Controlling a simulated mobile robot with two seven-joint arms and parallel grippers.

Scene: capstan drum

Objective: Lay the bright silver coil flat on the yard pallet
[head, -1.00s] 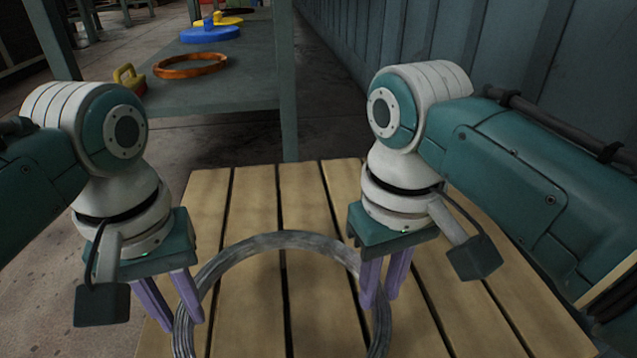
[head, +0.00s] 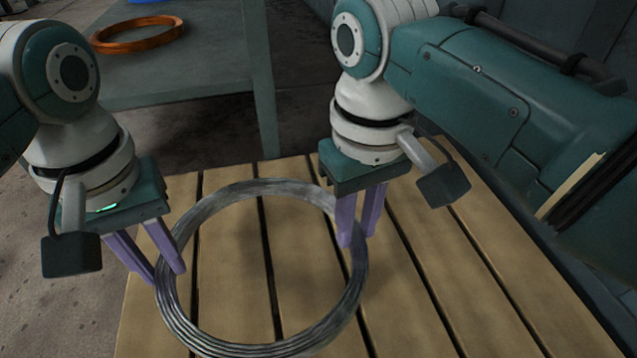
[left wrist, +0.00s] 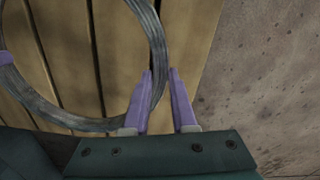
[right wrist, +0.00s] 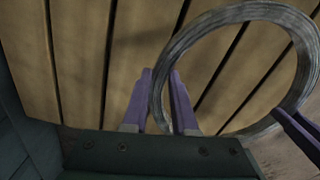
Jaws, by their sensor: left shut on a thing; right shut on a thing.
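The bright silver coil (head: 228,344) is a ring of grey wire strands. It is over the slatted wooden yard pallet (head: 480,310), looking about level; I cannot tell whether it touches the slats. My left gripper (head: 167,275) is shut on its left side, and my right gripper (head: 357,240) on its right side. The left wrist view shows the coil (left wrist: 158,50) by the left fingertips (left wrist: 161,72). The right wrist view shows it (right wrist: 285,12) by the right fingertips (right wrist: 161,74), with the left gripper's fingers (right wrist: 298,132) at its far side.
A grey rack (head: 200,75) stands behind the pallet, with an orange ring (head: 138,35) on its shelf. Its post (head: 262,90) rises just beyond the pallet's far edge. Bare concrete floor (head: 55,310) lies left of the pallet. Slats right of the coil are clear.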

